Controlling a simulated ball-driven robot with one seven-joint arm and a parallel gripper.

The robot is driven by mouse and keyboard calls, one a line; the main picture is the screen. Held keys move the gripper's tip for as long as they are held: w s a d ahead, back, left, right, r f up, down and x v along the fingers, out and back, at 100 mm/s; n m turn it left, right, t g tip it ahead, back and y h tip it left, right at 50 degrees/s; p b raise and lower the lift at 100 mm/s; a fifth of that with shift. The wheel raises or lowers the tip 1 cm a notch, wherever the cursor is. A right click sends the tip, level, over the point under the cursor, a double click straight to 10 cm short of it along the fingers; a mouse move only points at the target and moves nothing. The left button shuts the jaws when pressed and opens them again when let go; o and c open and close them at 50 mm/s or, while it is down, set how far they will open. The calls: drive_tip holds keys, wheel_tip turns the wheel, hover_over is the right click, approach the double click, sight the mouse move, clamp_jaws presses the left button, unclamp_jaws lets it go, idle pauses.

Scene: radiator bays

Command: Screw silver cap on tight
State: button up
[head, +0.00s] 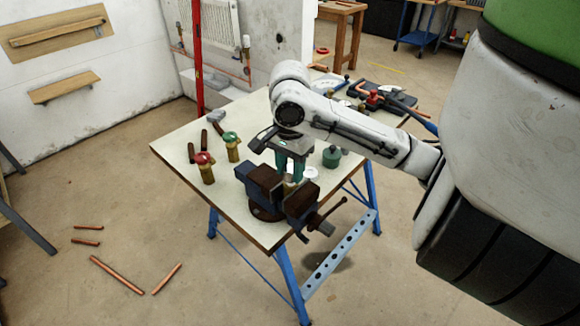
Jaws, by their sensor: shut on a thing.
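My gripper (290,174) points down over the blue and brown vise (268,192) near the front of the workbench. Its teal fingers are closed around a small pale piece at the vise jaws, which looks like the silver cap (290,179). The fingers and the vise hide most of it, so its thread, its seating and the part under it cannot be made out. Two brass valves stand upright on the bench left of the vise, one with a red top (205,168) and one with a green top (232,147).
The workbench (185,145) also holds a green pot (331,157), a white round piece (310,172), dark-handled tools and, at the back right, a red and black tool (374,98). Copper pipes (117,274) lie on the floor at left. A radiator (208,27) hangs behind.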

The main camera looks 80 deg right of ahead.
drive_tip(key=o, duration=1.1)
drive_tip(key=shift+o, duration=0.2)
wheel_tip(320, 180, up, 11)
drive_tip(key=p, duration=0.1)
drive_tip(key=shift+f+p, duration=0.15)
drive_tip(key=shift+p, duration=0.15)
drive_tip(key=shift+c, duration=0.4)
